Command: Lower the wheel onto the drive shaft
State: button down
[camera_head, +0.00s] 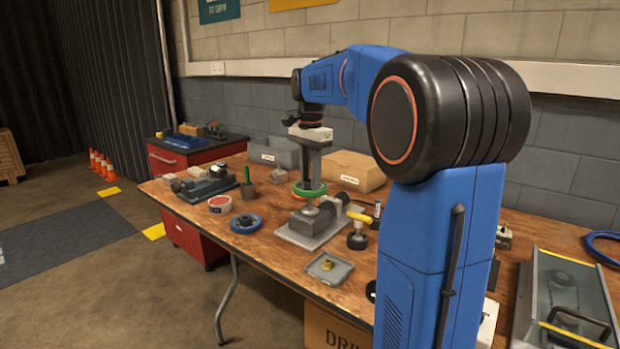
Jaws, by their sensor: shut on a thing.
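My gripper (311,181) points straight down over the middle of the table and is shut on a green wheel (299,191), which it holds roughly level. The wheel is directly above a grey drive unit (313,219) on a metal base plate (290,236). A pale upright piece, apparently the drive shaft (311,203), shows just under the wheel. At this size I cannot tell whether the wheel touches the shaft or is around its tip. The fingers hide the wheel's centre.
A blue handwheel (246,223) and a red-and-white tape roll (220,204) lie to the left. A small tray (329,267) lies in front; a cardboard box (348,171) and grey bin (273,153) stand behind.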

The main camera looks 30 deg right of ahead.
aim_at(310, 196)
jog(key=shift+f, duration=3.05)
dwell(1.7)
jog(key=c, duration=1.3)
grip_release()
jog(key=c, duration=0.4)
jog(key=shift+o, duration=0.2)
jog(key=shift+r, duration=3.05)
